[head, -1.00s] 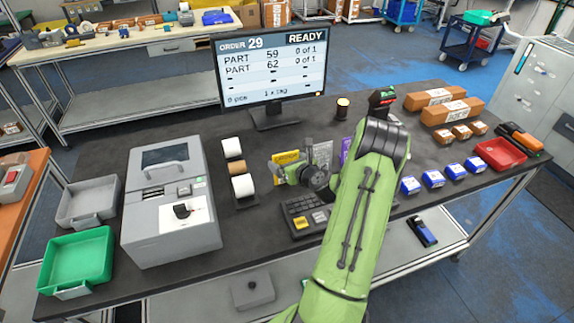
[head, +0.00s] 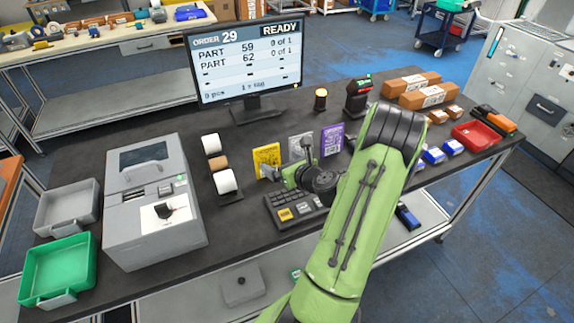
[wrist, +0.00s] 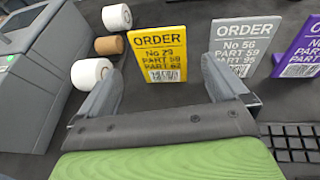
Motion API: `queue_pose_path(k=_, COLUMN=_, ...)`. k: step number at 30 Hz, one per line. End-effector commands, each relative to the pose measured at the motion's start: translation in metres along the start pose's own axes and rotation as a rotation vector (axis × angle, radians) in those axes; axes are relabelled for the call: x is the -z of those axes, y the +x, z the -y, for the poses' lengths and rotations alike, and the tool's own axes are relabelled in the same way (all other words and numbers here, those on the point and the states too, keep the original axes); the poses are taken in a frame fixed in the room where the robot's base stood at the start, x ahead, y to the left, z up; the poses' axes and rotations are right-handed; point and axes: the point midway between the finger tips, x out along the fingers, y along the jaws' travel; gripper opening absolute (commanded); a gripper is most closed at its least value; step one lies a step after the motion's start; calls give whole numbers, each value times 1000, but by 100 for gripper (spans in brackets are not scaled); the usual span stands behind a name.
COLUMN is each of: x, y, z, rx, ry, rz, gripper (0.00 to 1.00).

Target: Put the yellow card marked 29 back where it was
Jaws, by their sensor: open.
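The yellow card (head: 266,160), marked order No 29, stands upright on the table at the left end of a row of cards. It also shows in the wrist view (wrist: 159,55), ahead of my gripper (wrist: 165,85), in the gap between the fingers. My gripper, in the head view (head: 287,174), is open and empty, on the near side of the yellow card and apart from it. The grey card (wrist: 243,50), No 56, stands right of the yellow card, beyond my right finger. The purple card (head: 333,139) stands further right.
White and brown rolls (head: 218,163) stand left of the cards. A keypad (head: 287,211) lies in front, close under my gripper. The monitor (head: 243,60) behind reads order 29. A grey machine (head: 155,200) stands at left; blue boxes (head: 433,155) and a red tray (head: 476,134) lie at right.

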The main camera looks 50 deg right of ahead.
Motion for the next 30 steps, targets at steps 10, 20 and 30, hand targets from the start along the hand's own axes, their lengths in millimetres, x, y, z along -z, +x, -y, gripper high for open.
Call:
queue_pose_path(k=10, x=0, y=-36, z=-1, rx=-1, ry=-1, rz=2, gripper=100)
queue_pose_path(k=20, x=-37, y=-46, z=-171, rx=-504, ry=-1090, rz=-101, gripper=100)
queue_pose_path(k=30, x=-51, y=-214, z=-286, rx=-1048, ry=-2721, rz=146, gripper=100)
